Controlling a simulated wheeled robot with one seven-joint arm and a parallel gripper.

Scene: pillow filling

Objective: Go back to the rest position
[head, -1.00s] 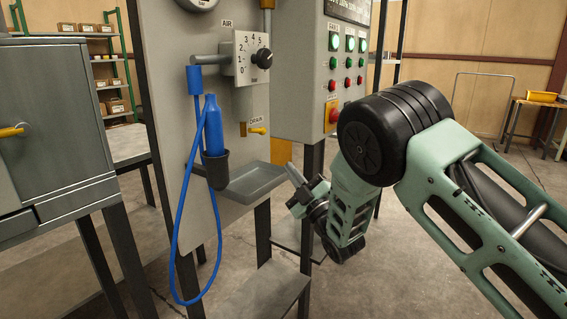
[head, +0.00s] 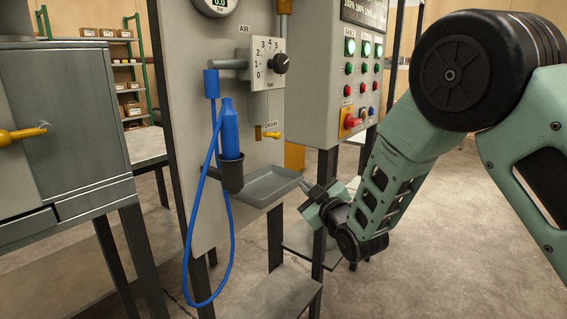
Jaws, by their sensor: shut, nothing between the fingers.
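My gripper (head: 311,188) is at the end of my green and black arm, right of the small grey tray on the panel. Its fingers are small in view and shut with nothing between them. The tips are close to the tray's right edge in the picture; I cannot tell whether they touch it. My forearm slopes down to the left from a large black joint at the upper right.
A grey air panel (head: 200,140) carries a dial, a blue nozzle (head: 230,130) in a black holder, a looping blue hose (head: 187,245) and the tray (head: 270,190). A button box (head: 325,70) stands behind. A grey cabinet (head: 75,120) is left. Floor at lower right is clear.

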